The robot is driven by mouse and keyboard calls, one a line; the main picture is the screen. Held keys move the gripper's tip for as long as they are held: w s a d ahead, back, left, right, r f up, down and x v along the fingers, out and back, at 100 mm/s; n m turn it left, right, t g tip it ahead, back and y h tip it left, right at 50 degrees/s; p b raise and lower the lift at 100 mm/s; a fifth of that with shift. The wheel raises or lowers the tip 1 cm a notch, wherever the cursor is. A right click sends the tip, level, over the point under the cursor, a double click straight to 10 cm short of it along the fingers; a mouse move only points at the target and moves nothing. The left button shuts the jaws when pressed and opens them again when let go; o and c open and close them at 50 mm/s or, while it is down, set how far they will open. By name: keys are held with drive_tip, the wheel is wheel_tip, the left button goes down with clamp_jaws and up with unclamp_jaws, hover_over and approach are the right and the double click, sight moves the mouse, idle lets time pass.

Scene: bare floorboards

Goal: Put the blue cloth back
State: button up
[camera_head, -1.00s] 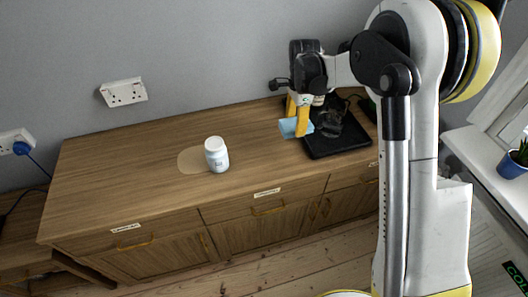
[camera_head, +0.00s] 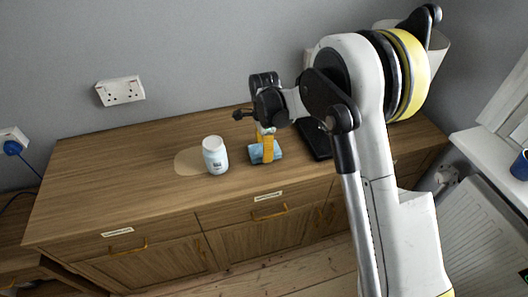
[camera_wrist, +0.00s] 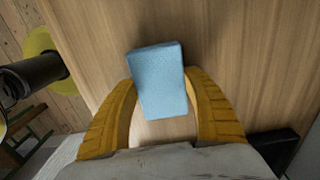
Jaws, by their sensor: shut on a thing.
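The blue cloth (camera_head: 277,152) shows as a folded, light-blue block in the head view, over the wooden sideboard top to the right of the white bottle. My gripper (camera_head: 265,151) is shut on it with its yellow fingers. In the wrist view the cloth (camera_wrist: 158,80) sits between the two fingers of my gripper (camera_wrist: 160,82), with one finger against each side. Bare wood lies beyond it. I cannot tell whether the cloth touches the sideboard top or hangs just above it.
The wooden sideboard (camera_head: 110,175) has drawers and doors in front. A white bottle (camera_head: 215,157) stands beside a pale rounded patch (camera_head: 186,163). A black tray (camera_head: 317,141) lies to the right, partly behind my arm. The left of the top is clear.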

drive_tip(key=o, duration=1.1)
drive_tip(key=shift+r, duration=0.15)
drive_tip(key=s+d+r+n+t+p, duration=0.1)
drive_tip(key=s+d+r+p, duration=0.1)
drive_tip(key=r, duration=0.7)
drive_tip(key=s+d+r+n+p, duration=0.2)
drive_tip(key=d+r, duration=0.1)
drive_tip(key=r, duration=0.7)
drive_tip(key=s+d+r+n+t, duration=0.2)
drive_tip(key=s+d+r+n, duration=0.2)
drive_tip(key=s+d+r, duration=0.35)
drive_tip(key=s+d+n+t, duration=0.2)
drive_tip(key=s+d+n, duration=0.1)
drive_tip(key=s, duration=0.5)
drive_tip(key=s+d+f+n+t, duration=0.1)
drive_tip(key=s+d+n+t, duration=0.1)
drive_tip(key=s, duration=0.5)
drive_tip(key=d+n, duration=0.1)
drive_tip(key=n, duration=0.1)
drive_tip(key=shift+s+f+n, duration=0.3)
drive_tip(key=shift+s+n, duration=0.05)
drive_tip(key=shift+n, duration=0.05)
